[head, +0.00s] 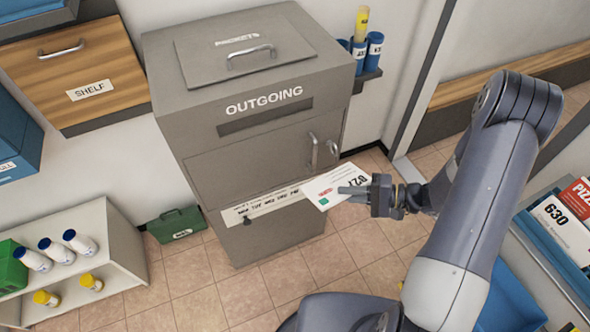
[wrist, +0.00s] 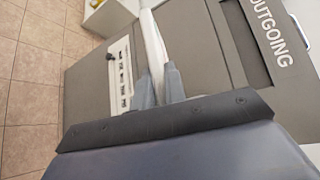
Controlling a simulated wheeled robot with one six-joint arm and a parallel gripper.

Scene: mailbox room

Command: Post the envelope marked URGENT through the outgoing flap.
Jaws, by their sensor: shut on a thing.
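My gripper (head: 358,191) is shut on a white envelope (head: 327,187), held by one end in front of the grey outgoing box. The envelope has a dark number and red and green marks; I cannot read the word URGENT on it. In the wrist view my gripper (wrist: 160,86) pinches the envelope (wrist: 153,42), which shows edge-on. The outgoing flap (head: 265,117) is the dark slot under the word OUTGOING, above and left of the envelope in the head view. The envelope is apart from the flap. The flap also shows at the right of the wrist view (wrist: 234,42).
The outgoing box has a door handle (head: 313,152) on its front and a parcel lid (head: 245,48) on top. A small rack (head: 367,76) of tubes is at its right side. A low shelf (head: 110,255) with bottles stands left. The tiled floor in front is clear.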

